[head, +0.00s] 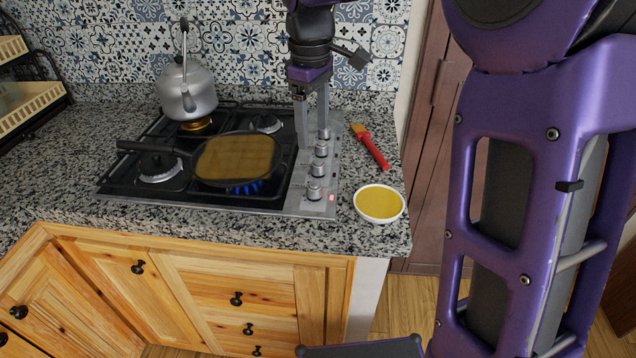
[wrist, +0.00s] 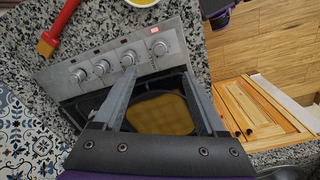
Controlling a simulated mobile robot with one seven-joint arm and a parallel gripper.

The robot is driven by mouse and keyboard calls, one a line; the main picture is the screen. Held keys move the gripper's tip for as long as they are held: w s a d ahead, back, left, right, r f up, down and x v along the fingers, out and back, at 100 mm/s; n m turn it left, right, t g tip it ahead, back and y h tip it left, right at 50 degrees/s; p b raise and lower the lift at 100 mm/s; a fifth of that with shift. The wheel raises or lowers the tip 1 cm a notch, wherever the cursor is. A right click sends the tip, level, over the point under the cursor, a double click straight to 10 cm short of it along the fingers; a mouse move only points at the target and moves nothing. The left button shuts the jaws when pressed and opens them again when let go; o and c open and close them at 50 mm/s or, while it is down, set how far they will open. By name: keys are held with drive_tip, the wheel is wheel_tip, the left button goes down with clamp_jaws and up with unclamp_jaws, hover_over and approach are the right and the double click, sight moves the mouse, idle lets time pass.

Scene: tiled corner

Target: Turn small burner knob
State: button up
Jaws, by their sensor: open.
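The gas stove (head: 108,190) has a steel strip with a row of several round silver knobs along its right side. In the head view they run from the front knob (head: 314,190) through the second knob (head: 317,169) and third knob (head: 321,149) to the rear knob (head: 324,133). I cannot tell which serves the small burner. My gripper (head: 313,138) points down over the rear part of the strip, open and empty. In the wrist view, the open fingers (wrist: 158,69) reach toward the strip; the left fingertip appears close to the second knob (wrist: 128,58), but contact cannot be told.
A pan (head: 236,160) with yellow contents sits over a lit blue flame. A kettle (head: 188,90) stands on the back-left burner. A bowl of yellow liquid (head: 380,203) and a red brush (head: 372,148) lie right of the knobs. The tiled wall is close behind.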

sight(315, 184)
drive_tip(key=f+b, duration=0.1)
drive_tip(key=f, duration=0.6)
drive_tip(key=f+b, duration=0.1)
drive_tip(key=f, duration=0.7)
drive_tip(key=shift+w+d+f, duration=0.1)
drive_tip(key=shift+w, duration=0.1)
drive_tip(key=shift+c, duration=0.3)
clamp_jaws()
